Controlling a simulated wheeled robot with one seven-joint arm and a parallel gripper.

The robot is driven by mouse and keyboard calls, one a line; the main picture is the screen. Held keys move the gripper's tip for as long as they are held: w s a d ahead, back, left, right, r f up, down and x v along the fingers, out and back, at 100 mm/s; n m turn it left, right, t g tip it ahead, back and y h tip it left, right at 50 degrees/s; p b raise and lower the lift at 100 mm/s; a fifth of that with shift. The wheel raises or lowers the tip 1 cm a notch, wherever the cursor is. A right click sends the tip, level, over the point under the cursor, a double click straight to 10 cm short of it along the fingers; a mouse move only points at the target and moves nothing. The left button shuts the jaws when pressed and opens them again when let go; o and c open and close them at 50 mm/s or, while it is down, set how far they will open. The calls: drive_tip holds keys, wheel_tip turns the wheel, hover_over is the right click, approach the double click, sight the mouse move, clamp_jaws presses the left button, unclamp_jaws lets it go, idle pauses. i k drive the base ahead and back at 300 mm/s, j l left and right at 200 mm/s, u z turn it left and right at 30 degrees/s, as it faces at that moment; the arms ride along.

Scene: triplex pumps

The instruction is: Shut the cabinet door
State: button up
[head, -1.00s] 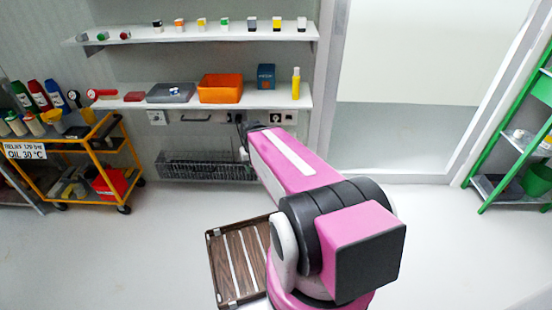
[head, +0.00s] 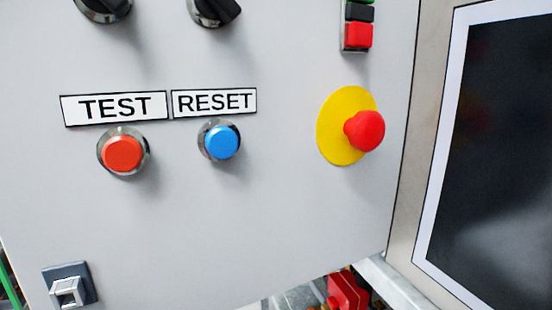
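A light grey panel (head: 270,220) fills most of the head view at close range and looks like the face of the cabinet door. A small metal latch or handle (head: 69,287) sits at its lower left. I cannot tell from this view whether the door stands open or shut, and its upper part is cut off. My gripper is not in view.
The panel carries an orange TEST button (head: 123,152), a blue RESET button (head: 220,141), black knobs and a red emergency stop (head: 364,131) on yellow. A dark framed screen (head: 500,150) is at right. Red parts (head: 347,290) show below the panel.

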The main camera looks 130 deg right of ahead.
sight(296, 205)
drive_tip(key=z, duration=0.45)
drive_tip(key=j+z, duration=0.15)
drive_tip(key=z, duration=0.3)
drive_tip(key=j+z, duration=0.1)
drive_tip(key=z, duration=2.35)
drive_tip(key=l+z, duration=0.1)
drive_tip(key=z, duration=0.4)
drive_tip(key=i+l+z, duration=0.1)
drive_tip(key=z, duration=0.4)
drive_tip(key=l+z, duration=0.1)
drive_tip(key=z, duration=0.35)
drive_tip(key=i+z, duration=0.15)
drive_tip(key=z, duration=0.35)
